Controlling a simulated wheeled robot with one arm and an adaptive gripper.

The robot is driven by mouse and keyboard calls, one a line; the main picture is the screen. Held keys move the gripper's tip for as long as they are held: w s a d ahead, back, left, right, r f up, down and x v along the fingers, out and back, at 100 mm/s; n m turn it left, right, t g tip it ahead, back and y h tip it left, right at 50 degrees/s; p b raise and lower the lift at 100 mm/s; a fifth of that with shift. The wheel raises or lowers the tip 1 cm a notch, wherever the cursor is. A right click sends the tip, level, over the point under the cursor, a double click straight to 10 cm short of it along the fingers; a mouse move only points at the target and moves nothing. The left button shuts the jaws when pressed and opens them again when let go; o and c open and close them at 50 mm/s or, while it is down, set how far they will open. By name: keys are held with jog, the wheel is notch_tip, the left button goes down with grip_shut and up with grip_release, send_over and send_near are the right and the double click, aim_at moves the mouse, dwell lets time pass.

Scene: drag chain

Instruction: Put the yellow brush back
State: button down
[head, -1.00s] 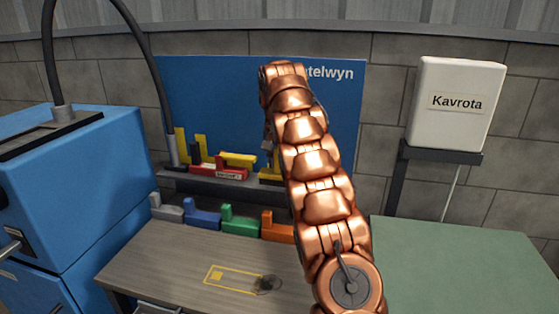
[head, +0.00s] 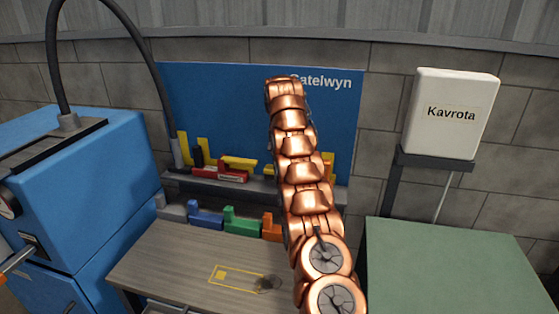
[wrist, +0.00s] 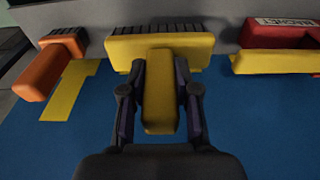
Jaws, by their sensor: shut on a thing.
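The yellow brush (wrist: 160,46) has a wide yellow head with dark bristles along its far side. Its yellow handle points toward the wrist camera. My gripper (wrist: 160,92) is shut on this handle, one finger on each side. In the wrist view the bristles are by the grey shelf, and whether they touch it I cannot tell. The blue board (wrist: 240,118) lies behind the brush and carries yellow shapes. In the head view my arm hides my gripper and the held brush.
An orange brush (wrist: 42,74) is on the left in the wrist view, beside a yellow shape. A red labelled block (wrist: 282,32) is on the right. Below the shelf (head: 262,187), blue, green and orange blocks line the bench (head: 180,256). A yellow outline (head: 243,279) marks the benchtop.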

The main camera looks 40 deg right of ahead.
jog(key=shift+w+d+p, duration=0.15)
jog(key=shift+d+p, duration=0.2)
jog(key=shift+p, duration=0.2)
jog(key=shift+d+f, duration=0.15)
jog(key=shift+f, duration=0.1)
jog(key=shift+w+a+f, duration=0.1)
jog(key=shift+a+f, duration=0.15)
jog(key=shift+f, duration=0.5)
jog(key=shift+d+f+p, duration=0.15)
jog(key=shift+f+p, duration=0.15)
jog(key=shift+f, duration=0.45)
jog(key=shift+f, duration=0.2)
jog(key=c, duration=0.8)
grip_release()
jog(key=shift+c, duration=0.2)
jog(key=shift+r, duration=0.15)
